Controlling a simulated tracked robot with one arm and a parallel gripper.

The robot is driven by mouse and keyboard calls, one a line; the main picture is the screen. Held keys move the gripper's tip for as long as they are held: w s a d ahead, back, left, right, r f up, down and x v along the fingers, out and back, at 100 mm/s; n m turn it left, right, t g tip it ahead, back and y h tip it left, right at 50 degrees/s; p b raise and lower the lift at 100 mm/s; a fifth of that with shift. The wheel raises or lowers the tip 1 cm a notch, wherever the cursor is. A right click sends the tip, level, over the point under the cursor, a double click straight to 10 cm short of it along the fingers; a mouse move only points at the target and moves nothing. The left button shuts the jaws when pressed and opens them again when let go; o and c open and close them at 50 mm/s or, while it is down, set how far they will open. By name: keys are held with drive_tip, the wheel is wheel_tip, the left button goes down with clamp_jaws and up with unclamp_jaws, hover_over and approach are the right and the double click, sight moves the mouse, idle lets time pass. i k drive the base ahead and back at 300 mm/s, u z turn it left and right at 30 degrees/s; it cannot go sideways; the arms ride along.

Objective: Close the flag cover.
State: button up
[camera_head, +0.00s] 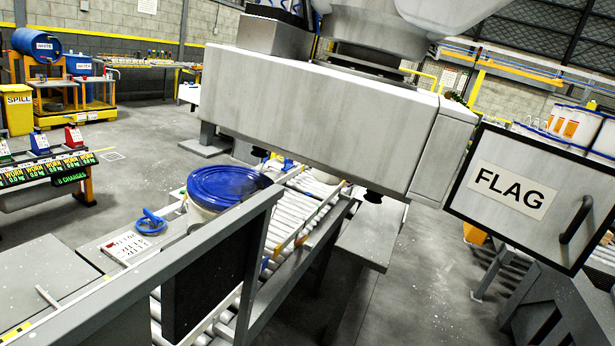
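The flag cover (480,215) is a pale grey panel with a dark frame on the right side of the view. It carries a white label reading FLAG and a black bar handle (576,220) near its right edge. It looks tilted in this view, and I cannot tell whether it stands open or closed. My gripper (318,168) fills the upper middle as a wide, pale grey body. Its right end is close to the cover's left edge in the picture; I cannot tell whether they touch. Its fingers are not clearly visible, and I see nothing held.
A pail with a blue lid (228,186) stands by the roller conveyor (304,212) below my gripper. A grey rail (190,260) crosses the lower left. Open floor (400,300) lies between conveyor and right-hand equipment.

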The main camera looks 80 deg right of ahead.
sight(554, 205)
drive_tip(key=z, duration=0.7)
drive_tip(key=i, duration=0.1)
drive_tip(key=z, duration=2.15)
drive_tip(key=k, duration=0.55)
drive_tip(key=z, duration=0.15)
drive_tip(key=i, duration=0.55)
drive_tip(key=z, duration=0.9)
